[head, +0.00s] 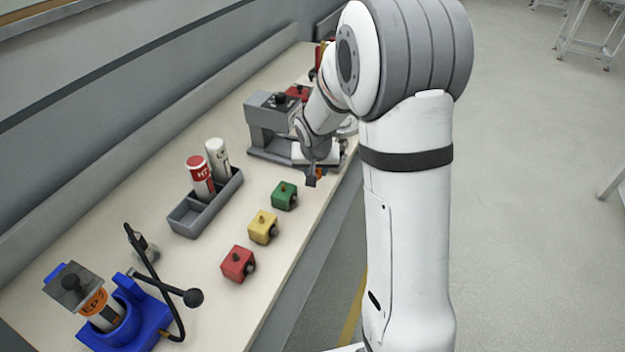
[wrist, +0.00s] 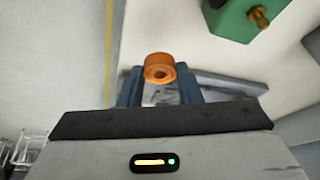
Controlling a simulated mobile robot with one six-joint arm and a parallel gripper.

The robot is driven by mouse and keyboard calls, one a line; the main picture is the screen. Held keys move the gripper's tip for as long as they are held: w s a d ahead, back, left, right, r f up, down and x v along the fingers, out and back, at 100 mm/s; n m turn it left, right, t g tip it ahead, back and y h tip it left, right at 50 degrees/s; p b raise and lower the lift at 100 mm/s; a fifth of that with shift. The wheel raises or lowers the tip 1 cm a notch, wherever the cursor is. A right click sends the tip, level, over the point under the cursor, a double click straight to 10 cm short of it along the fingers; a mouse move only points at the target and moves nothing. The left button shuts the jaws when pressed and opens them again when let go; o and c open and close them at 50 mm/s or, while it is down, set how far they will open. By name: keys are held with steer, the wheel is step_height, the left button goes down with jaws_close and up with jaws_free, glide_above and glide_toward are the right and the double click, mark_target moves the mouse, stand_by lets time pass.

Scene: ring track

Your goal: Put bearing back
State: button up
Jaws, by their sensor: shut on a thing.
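A grey fixture (head: 262,132) with a black knob and a flat base stands behind the gripper, partly hidden by my arm.
Green (head: 284,196), yellow (head: 263,227) and red (head: 238,264) blocks line the bench front. A grey tray (head: 186,219) holds a red and a white cylinder. A blue holder (head: 122,325) with a black lever stands at near left.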

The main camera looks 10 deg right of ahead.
steer(key=shift+a+f, duration=0.1)
steer(key=shift+f, duration=1.85)
steer(key=shift+s, duration=0.1)
steer(key=shift+f+b, duration=0.1)
steer(key=shift+b, duration=0.25)
steer(key=o, duration=1.1)
